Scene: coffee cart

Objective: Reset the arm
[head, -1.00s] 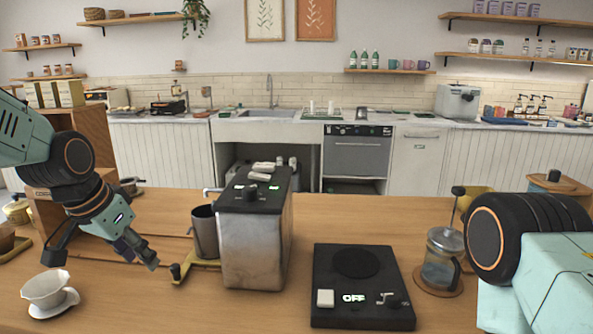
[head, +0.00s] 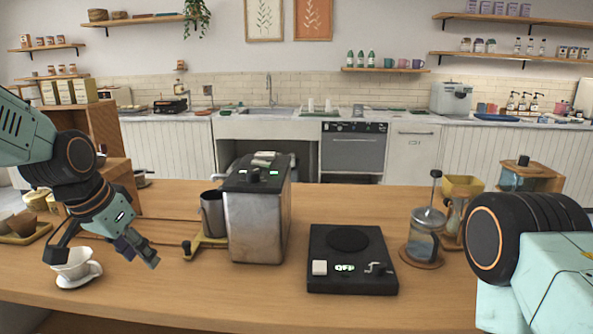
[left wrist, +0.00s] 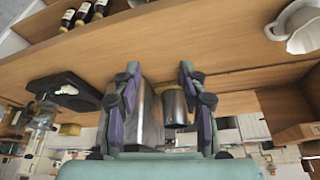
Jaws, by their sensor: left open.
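My left gripper (head: 104,254) hangs open and empty over the left part of the wooden counter (head: 200,288). It also shows open in the left wrist view (left wrist: 160,75), with a metal box and a dark cup seen beyond and between its fingers. In the head view its left finger overlaps a white dripper cup (head: 78,268) on the counter; I cannot tell whether they touch. My right arm (head: 500,240) enters from the right, and its gripper is out of frame.
A steel box machine (head: 258,225) with a metal pitcher (head: 213,214) beside it stands right of the left gripper. A black hot plate (head: 350,275) and a French press (head: 424,240) stand farther right. The counter's front middle is clear.

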